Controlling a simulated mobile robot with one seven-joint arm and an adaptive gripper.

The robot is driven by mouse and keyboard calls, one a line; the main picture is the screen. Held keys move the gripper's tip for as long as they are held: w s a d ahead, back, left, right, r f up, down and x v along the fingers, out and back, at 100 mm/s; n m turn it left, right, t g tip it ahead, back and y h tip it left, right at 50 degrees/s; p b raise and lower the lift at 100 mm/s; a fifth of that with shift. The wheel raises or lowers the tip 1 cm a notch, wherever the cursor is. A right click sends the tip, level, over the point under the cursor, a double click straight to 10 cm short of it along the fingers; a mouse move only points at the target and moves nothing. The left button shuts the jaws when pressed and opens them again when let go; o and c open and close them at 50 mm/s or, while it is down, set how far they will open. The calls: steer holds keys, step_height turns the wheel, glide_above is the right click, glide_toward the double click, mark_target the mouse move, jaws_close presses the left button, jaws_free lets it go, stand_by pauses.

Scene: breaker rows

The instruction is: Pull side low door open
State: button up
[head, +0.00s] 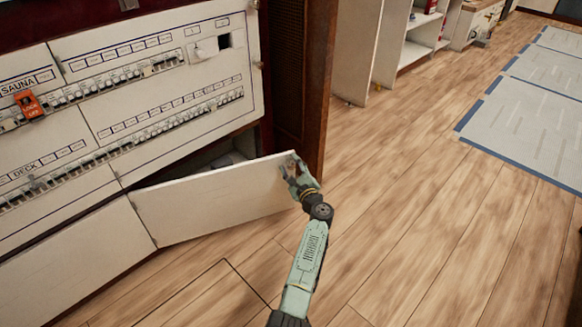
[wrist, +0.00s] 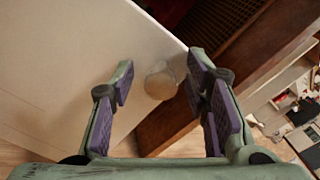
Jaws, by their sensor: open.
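The low door (head: 215,199) is a white panel under the breaker rows. It stands partly open, hinged at its left end, with its right end swung out from the cabinet. My gripper (head: 292,168) is at the door's free upper right corner. In the wrist view the door (wrist: 70,70) fills the left side, and a round pale knob (wrist: 161,81) sits near its edge. My gripper (wrist: 162,95) is open, with one purple-padded finger on each side of the knob. A gap shows around the knob; I cannot tell whether either finger touches the door.
A white breaker cabinet (head: 150,118) with rows of switches and an orange tag (head: 28,104) stands above the door. A dark wooden post (head: 314,85) is right of it. Wooden floor (head: 420,200) is clear to the right, with blue-edged sheets (head: 535,115) beyond.

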step_height(320, 180, up, 10)
stand_by(0.6)
steer(key=shift+c, duration=0.5)
